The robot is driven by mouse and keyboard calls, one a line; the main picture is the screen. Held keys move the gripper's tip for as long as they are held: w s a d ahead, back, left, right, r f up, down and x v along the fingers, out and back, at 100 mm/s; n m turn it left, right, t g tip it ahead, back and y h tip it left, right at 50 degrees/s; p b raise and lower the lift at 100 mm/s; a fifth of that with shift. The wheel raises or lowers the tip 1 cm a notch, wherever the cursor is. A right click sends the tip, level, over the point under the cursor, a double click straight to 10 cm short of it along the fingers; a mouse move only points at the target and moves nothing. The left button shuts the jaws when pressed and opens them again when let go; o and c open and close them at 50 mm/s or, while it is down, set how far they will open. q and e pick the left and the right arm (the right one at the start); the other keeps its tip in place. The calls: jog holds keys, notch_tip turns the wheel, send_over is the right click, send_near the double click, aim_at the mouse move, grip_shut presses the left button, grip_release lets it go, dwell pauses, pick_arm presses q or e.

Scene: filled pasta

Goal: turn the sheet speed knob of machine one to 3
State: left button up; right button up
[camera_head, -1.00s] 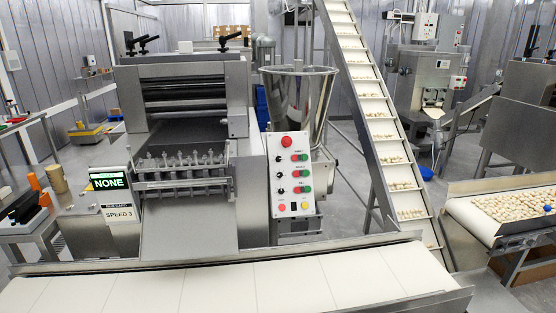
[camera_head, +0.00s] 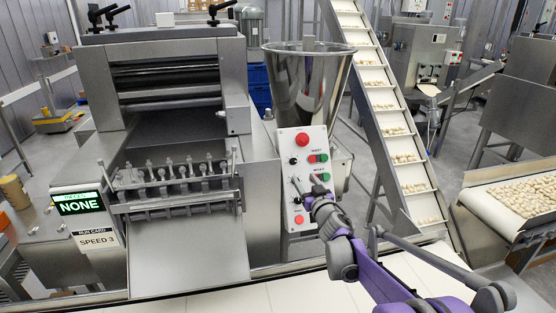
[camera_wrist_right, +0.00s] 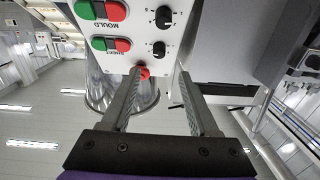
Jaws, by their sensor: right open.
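The control panel (camera_head: 290,142) of the near machine is white, with a red button at its top and rows of red and green buttons. In the wrist view, which is upside down, the sheet speed knob (camera_wrist_right: 159,48) is the black one beside the SHEET buttons (camera_wrist_right: 112,45). My right gripper (camera_wrist_right: 160,74) is open and empty, its fingers spread on either side of the knob's column and pointing at the panel. Contact with the knob cannot be told. In the head view my right gripper (camera_head: 298,188) covers part of the panel. My left gripper is out of view.
A green display (camera_head: 78,203) reads NONE, above a run card (camera_head: 96,239) reading SPEED 3. The mould knob (camera_wrist_right: 163,18) is close to the sheet knob. A steel hopper (camera_head: 305,85) stands behind the panel; an inclined conveyor (camera_head: 385,110) rises to its right.

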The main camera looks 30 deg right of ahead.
aim_at(294, 161)
jog(key=w+p, duration=0.1)
jog(key=w, duration=0.1)
jog(key=w+d, duration=0.1)
jog(key=w, duration=0.2)
jog(key=w+d+p, duration=0.1)
jog(key=w, duration=0.2)
jog(key=shift+w+r+p, duration=0.25)
jog(key=shift+p, duration=0.05)
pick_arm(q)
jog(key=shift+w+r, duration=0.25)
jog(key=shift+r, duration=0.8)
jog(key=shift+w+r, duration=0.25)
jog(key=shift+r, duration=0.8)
pick_arm(e)
jog(key=shift+w+f, duration=0.15)
jog(key=shift+w, duration=0.5)
jog(key=shift+c, duration=0.2)
grip_shut()
